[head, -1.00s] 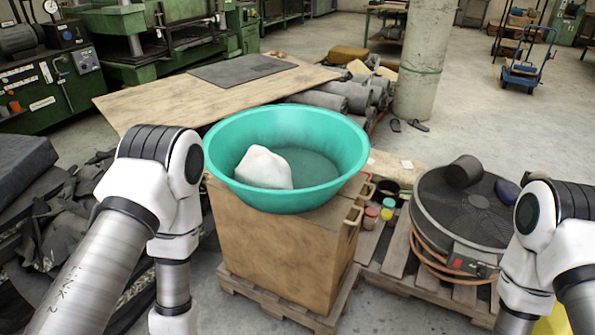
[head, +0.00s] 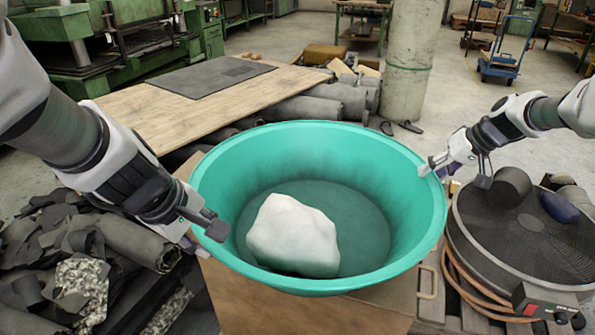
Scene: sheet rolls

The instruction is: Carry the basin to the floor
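A large teal basin (head: 415,235) sits on top of a brown box (head: 300,312), with a white lump (head: 293,237) lying inside it. My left gripper (head: 204,236) is at the basin's left rim, its fingers apart, one over the inside of the rim and one outside. My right gripper (head: 455,174) is at the right rim, its fingers spread, one tip over the rim and the other outside. Whether either touches the rim is unclear. Both look empty.
A round black mesh-topped unit (head: 525,235) with an orange hose stands close on the right. Dark scraps and rolls (head: 120,235) lie at left. A wooden board (head: 205,105) and a concrete pillar (head: 408,60) are behind. Open floor (head: 480,110) shows at the back right.

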